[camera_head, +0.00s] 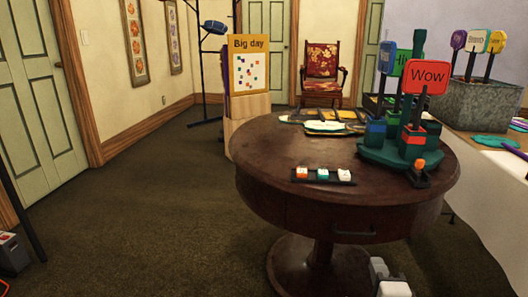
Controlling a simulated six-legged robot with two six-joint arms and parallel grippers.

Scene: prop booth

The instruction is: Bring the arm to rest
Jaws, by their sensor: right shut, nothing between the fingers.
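My right gripper (378,266) shows at the bottom edge, right of centre, as a small pale grey and white shape. It is below and in front of the round table's near edge, apart from the tabletop props. Its fingers are shut with nothing between them. The rest of my right arm is cut off by the frame. My left gripper is not in view.
A round dark wooden table (262,160) stands ahead, bearing a green holder (385,156) with a red "Wow" sign (429,76) and a small rack (343,176). A white-draped table (484,195) stands at right.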

